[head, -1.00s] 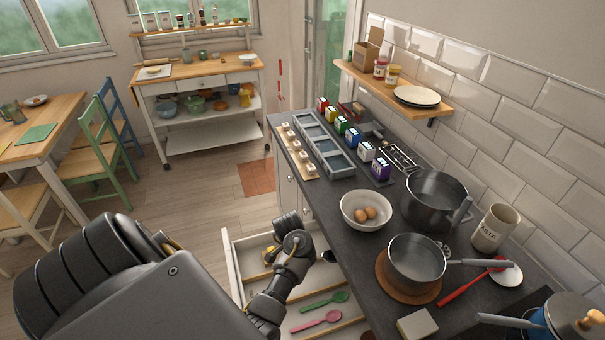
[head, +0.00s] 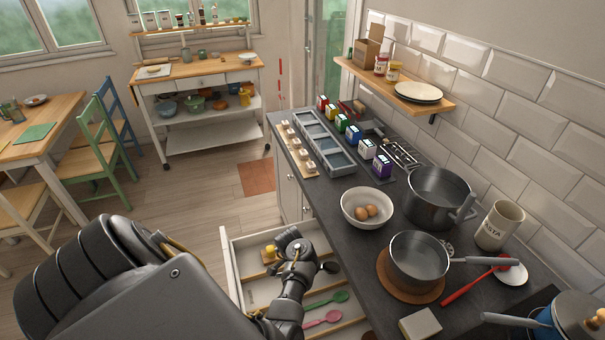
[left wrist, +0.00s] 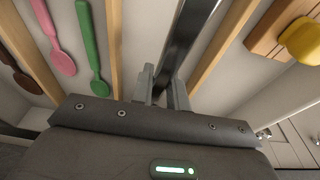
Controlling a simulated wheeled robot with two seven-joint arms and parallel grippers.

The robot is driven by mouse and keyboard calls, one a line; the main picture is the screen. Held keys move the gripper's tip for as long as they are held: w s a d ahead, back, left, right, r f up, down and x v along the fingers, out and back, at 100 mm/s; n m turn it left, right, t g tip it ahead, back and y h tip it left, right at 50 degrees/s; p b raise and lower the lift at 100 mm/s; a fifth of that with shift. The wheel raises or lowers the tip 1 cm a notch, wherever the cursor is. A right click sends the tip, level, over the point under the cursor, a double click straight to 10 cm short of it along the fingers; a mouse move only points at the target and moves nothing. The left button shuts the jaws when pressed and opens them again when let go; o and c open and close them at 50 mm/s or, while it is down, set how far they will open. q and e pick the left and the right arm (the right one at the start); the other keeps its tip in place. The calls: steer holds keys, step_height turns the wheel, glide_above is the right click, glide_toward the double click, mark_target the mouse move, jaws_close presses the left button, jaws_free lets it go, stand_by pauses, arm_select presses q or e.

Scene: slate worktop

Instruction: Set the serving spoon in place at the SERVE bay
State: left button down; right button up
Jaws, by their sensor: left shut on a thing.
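My left gripper (head: 297,252) is over the open drawer (head: 228,262) under the worktop. In the left wrist view its fingers (left wrist: 164,86) are shut on a dark, shiny strip (left wrist: 188,30), apparently the serving spoon's handle. A dark rounded end (head: 329,267), apparently of the same spoon, shows just right of the gripper in the head view. The strip lies above a pale compartment between two wooden dividers (left wrist: 114,45). I cannot tell whether it touches the drawer floor. No SERVE label is readable. My right gripper is not in view.
A green spoon (left wrist: 92,48), a pink spoon (left wrist: 55,42) and a brown spoon (left wrist: 22,78) lie in other compartments. A yellow-ended wooden tool (left wrist: 300,40) is on the other side. The worktop edge, a bowl of eggs (head: 348,212) and pans are to the right.

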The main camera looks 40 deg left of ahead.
arm_select(q)
steer(key=c, duration=1.3)
jaws_free()
steer(key=r, duration=0.3)
steer(key=s+r+p, duration=0.1)
steer(key=r, duration=0.2)
steer(key=a+r+p, duration=0.1)
steer(key=r, duration=0.2)
steer(key=shift+s+r, duration=0.35)
steer(key=shift+r, duration=0.45)
